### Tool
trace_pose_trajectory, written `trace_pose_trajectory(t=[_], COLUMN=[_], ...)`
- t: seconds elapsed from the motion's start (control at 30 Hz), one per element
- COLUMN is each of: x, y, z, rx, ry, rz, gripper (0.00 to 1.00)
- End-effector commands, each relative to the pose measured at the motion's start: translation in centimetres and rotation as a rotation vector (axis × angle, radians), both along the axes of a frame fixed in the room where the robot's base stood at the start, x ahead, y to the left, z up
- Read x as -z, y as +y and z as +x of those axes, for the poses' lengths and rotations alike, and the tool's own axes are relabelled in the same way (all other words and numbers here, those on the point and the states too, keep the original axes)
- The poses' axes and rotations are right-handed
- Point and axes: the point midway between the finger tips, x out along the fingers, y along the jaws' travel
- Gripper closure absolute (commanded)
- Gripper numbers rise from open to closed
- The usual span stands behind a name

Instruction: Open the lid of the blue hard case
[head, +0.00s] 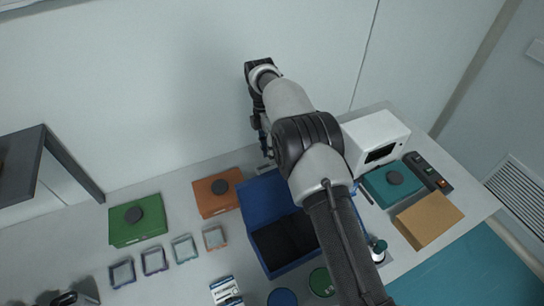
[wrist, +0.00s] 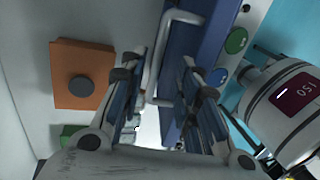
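The blue hard case (head: 272,262) stands on the table in the head view, its dark interior showing. Its blue lid (head: 265,200) is raised at the back of the case. In the wrist view the blue lid (wrist: 200,38) runs along the upper middle, with a pale bar handle (wrist: 151,72) on its side. My gripper (wrist: 158,68) is open, its two fingers apart with part of the handle between them; I cannot tell whether they touch it. In the head view my gripper (head: 264,150) is behind the lid, its fingertips partly hidden.
An orange box (head: 212,205) and a green box (head: 125,232) lie left of the case. A white device (head: 365,132), a teal box (head: 378,190) and a cardboard box (head: 428,218) stand right. Several small trays lie in front. The wall is close behind my arm.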

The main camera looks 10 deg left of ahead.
Motion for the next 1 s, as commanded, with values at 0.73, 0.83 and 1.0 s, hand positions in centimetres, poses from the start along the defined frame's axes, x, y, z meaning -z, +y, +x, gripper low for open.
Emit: trace_pose_trajectory(t=[0.73, 0.83, 1.0], x=[-6.8, -6.8, -6.8], y=[-0.1, -0.1, 0.0], z=[-0.1, -0.1, -0.1], rx=[0.0, 0.0, 0.0], ry=[0.001, 0.001, 0.001], rz=[-0.001, -0.001, -0.001], gripper=[0.7, 0.7, 0.7])
